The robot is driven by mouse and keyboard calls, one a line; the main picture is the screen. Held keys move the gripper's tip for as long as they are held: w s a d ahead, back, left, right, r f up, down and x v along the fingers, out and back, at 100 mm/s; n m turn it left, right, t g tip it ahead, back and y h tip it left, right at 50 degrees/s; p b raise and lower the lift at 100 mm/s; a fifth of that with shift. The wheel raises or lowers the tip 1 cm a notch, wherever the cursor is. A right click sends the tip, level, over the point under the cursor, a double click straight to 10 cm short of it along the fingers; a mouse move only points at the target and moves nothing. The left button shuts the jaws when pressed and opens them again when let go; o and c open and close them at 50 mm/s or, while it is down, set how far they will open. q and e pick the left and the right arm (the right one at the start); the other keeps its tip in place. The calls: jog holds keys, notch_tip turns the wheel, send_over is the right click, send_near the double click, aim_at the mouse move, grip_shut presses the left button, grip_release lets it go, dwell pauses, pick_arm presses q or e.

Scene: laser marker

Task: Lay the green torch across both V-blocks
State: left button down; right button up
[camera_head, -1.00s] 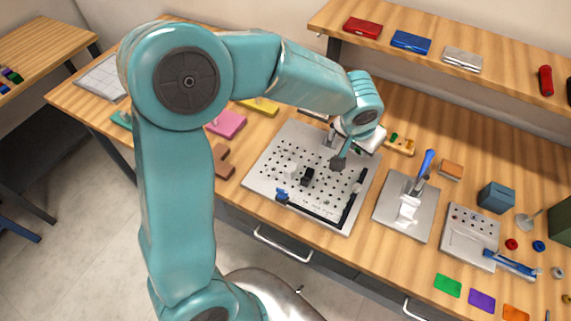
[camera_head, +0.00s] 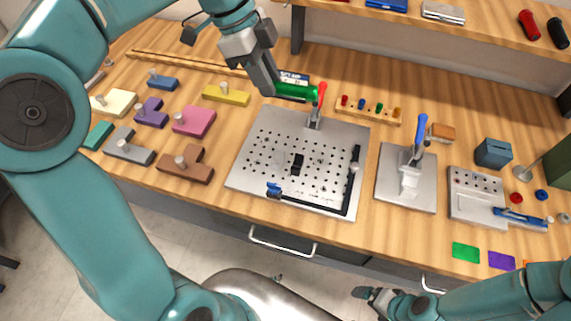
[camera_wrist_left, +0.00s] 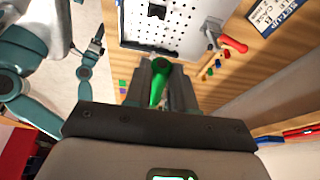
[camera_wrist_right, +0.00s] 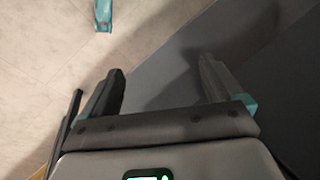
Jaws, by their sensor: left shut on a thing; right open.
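The green torch (camera_head: 297,92) is held by my left gripper (camera_head: 272,84), in the air at the back of the perforated metal plate (camera_head: 262,130). In the left wrist view the torch (camera_wrist_left: 160,82) lies between the two closed fingers (camera_wrist_left: 165,88), its wider end pointing away. A small black block (camera_head: 297,165) stands mid-plate; I cannot make out clearly whether it is one of the V-blocks. My right gripper (camera_head: 376,298) is low in front of the bench. In the right wrist view its fingers (camera_wrist_right: 160,85) are wide apart and empty.
A red-handled clamp (camera_head: 318,100) stands at the plate's back edge, close to the torch. Black rails (camera_head: 320,206) line its front and right. A blue-handled clamp (camera_head: 411,165) stands on a plate to the right. Coloured blocks (camera_head: 194,121) lie to the left. A shelf (camera_head: 462,32) overhangs the back.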

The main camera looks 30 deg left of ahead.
pick_arm(q)
jog(key=shift+s+d+m, duration=0.1)
jog(key=shift+s+m, duration=0.1)
jog(key=shift+m, duration=0.1)
notch_tip(320, 180, down, 18)
jog(key=shift+s+f+b, duration=0.1)
jog(key=shift+f+b, duration=0.15)
jog(key=shift+b, duration=0.4)
jog(key=shift+f, duration=0.5)
jog(key=shift+f+b, duration=0.55)
jog(key=shift+b, duration=0.15)
jog(key=c, duration=0.9)
grip_release()
jog(key=shift+c, duration=0.2)
